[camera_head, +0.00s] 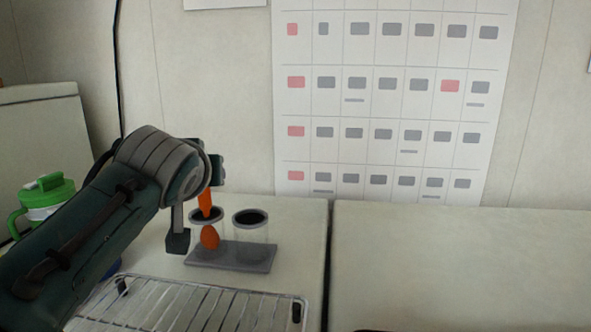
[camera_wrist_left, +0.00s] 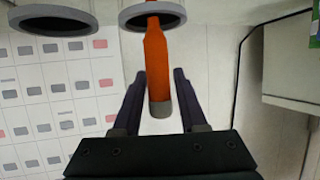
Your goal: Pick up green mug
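The green mug (camera_head: 45,195) has a white band, a green lid and a handle. It stands at the far left in the head view, partly hidden behind my left arm. A green patch, perhaps part of it, shows at the top right edge of the left wrist view. My left gripper (camera_wrist_left: 160,75) is away to the right of the mug, at the utensil holder. Its fingers are open on either side of an orange utensil (camera_wrist_left: 157,65), with gaps visible on both sides. My right gripper is not in view.
A grey holder (camera_head: 228,262) with two dark-rimmed rings stands near the back wall; the orange utensil is in its left ring. A wire rack (camera_head: 200,306) lies in front. Something blue is mostly hidden behind my arm. The right-hand surface (camera_head: 460,265) is clear.

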